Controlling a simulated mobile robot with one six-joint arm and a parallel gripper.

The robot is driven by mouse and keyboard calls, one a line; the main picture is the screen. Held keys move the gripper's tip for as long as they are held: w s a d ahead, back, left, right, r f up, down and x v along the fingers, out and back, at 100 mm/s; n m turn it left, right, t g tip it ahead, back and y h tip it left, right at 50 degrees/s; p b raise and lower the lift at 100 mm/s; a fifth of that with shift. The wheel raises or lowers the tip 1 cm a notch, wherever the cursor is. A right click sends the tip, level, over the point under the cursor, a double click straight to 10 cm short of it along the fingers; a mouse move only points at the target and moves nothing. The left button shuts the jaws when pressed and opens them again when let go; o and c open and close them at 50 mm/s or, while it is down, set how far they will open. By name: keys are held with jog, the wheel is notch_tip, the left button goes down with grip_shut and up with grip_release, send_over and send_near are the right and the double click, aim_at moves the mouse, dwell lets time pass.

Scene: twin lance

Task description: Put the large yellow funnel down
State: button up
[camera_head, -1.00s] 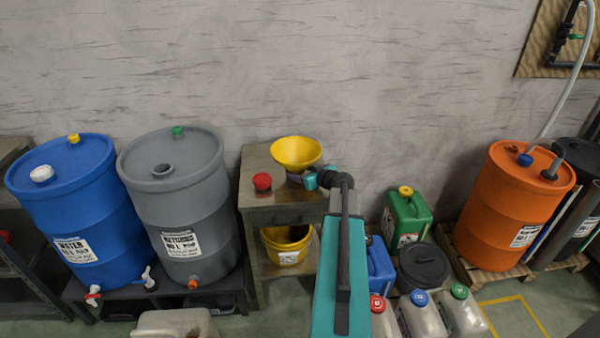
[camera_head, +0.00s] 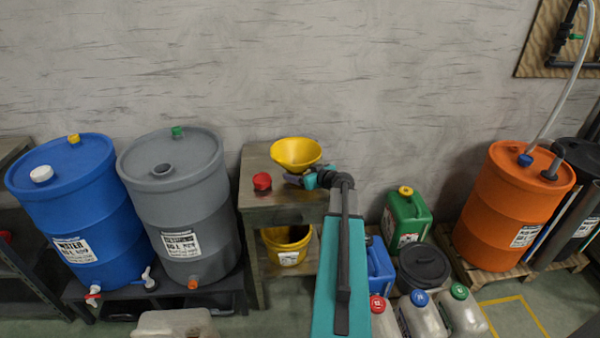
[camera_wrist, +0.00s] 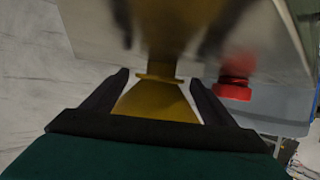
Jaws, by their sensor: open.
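The large yellow funnel (camera_head: 296,152) is upright at the metal side table (camera_head: 285,215), over its back part, in the head view. I cannot tell whether its tip touches the tabletop. My gripper (camera_head: 296,178) is at the funnel's lower part. In the wrist view, the funnel (camera_wrist: 158,102) lies between the two dark fingers of my gripper (camera_wrist: 160,88). The jaws are open, with a narrow light gap beside the funnel on each side.
A red cap (camera_head: 262,181) sits on the tabletop left of the funnel, and it also shows in the wrist view (camera_wrist: 234,88). A yellow bucket (camera_head: 287,243) stands on the lower shelf. A grey drum (camera_head: 178,205) is to the left, a green can (camera_head: 405,218) to the right.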

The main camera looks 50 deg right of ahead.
jog(key=shift+s+a+r, duration=0.1)
jog(key=shift+s, duration=0.35)
jog(key=shift+b+v, duration=1.35)
jog(key=shift+v, duration=4.2)
